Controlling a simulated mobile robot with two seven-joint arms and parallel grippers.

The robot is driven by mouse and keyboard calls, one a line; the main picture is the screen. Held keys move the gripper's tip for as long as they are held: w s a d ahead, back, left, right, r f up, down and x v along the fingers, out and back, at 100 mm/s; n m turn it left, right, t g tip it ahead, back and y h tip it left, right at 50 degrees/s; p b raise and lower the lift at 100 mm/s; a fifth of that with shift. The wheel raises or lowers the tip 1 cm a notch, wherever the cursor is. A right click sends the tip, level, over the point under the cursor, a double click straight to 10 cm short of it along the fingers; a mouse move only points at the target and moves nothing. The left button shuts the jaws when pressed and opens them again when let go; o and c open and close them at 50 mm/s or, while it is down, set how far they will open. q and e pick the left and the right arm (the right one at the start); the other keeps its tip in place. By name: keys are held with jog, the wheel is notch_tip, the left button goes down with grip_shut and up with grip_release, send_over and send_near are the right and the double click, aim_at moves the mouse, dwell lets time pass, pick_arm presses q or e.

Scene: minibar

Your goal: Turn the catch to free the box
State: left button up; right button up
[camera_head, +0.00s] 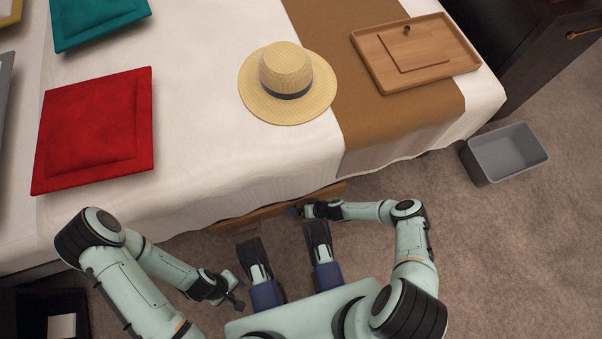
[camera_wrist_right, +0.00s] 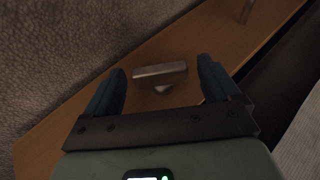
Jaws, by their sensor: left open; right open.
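A silver bar-shaped catch (camera_wrist_right: 160,70) sits on a wooden board (camera_wrist_right: 190,45) in the right wrist view, with a small rounded metal piece (camera_wrist_right: 163,89) beside it. My right gripper (camera_wrist_right: 162,85) is open, its dark fingers on either side of the catch; I cannot tell whether they touch it. In the head view the right gripper (camera_head: 297,211) is at the wooden board (camera_head: 236,221) under the bed's edge, and the catch is hidden there. My left gripper (camera_head: 236,290) is open and empty, low in front of the bed. I cannot tell whether the board belongs to the box.
A straw hat (camera_head: 286,82) and a wooden tray (camera_head: 462,67) lie on the bed (camera_head: 210,150), with a red cushion (camera_head: 100,130) and a teal cushion (camera_head: 95,17). A grey bin (camera_head: 508,153) stands on the carpet at right. Another metal piece (camera_wrist_right: 247,10) shows farther along the board.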

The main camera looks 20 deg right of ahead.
jog(key=c, duration=1.1)
jog(key=shift+o, duration=0.2)
